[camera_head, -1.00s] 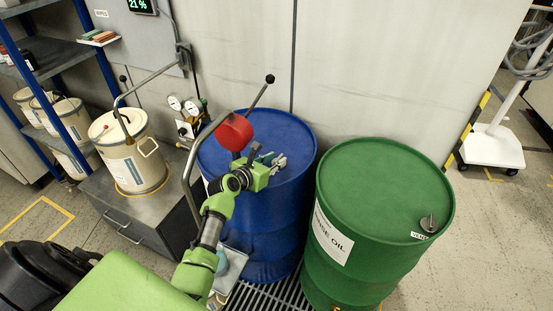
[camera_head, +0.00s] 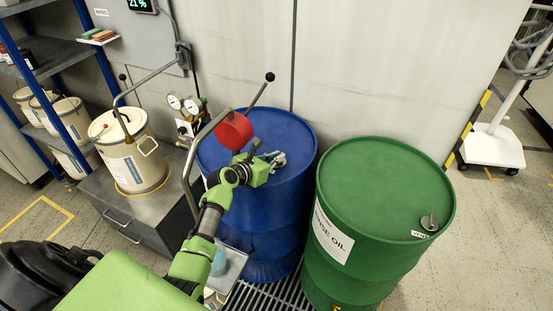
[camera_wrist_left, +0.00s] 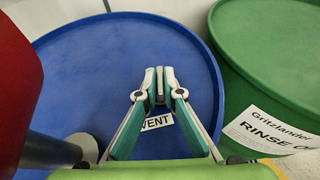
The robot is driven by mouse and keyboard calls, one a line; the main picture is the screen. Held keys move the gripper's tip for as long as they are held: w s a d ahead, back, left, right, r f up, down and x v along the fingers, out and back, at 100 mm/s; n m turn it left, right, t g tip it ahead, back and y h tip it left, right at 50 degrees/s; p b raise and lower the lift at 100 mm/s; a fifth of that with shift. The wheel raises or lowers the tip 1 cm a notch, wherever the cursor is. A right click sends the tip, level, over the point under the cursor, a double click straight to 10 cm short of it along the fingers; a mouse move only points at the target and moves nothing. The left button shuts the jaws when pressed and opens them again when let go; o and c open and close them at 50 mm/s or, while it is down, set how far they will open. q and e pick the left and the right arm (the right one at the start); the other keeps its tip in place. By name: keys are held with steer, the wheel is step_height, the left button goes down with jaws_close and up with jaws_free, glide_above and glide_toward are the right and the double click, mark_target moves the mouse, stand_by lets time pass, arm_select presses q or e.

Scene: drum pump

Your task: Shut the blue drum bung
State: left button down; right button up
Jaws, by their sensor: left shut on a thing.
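The blue drum (camera_head: 275,220) stands upright with its blue lid seen from above. My left gripper (camera_head: 278,160) reaches over the lid from the left. In the left wrist view its fingertips (camera_wrist_left: 160,86) are closed together on a small grey piece, seemingly the bung (camera_wrist_left: 160,98), beside a white VENT label (camera_wrist_left: 157,122) on the lid. The fingers hide most of the bung, so I cannot tell how far it is turned or seated. My right gripper is not in view.
A red hand pump (camera_head: 234,131) with a bent grey pipe and lever rises at the lid's left, close to my arm. A green drum (camera_head: 380,200) with its own grey vent bung (camera_head: 429,222) stands to the right. A pail (camera_head: 130,155) stands on a grey cabinet (camera_head: 135,215).

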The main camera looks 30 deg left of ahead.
arm_select(q)
steer(key=shift+f+m+h, duration=0.1)
steer(key=shift+m+h, duration=0.3)
steer(key=shift+h, duration=0.1)
steer(key=c, duration=2.2)
jaws_free()
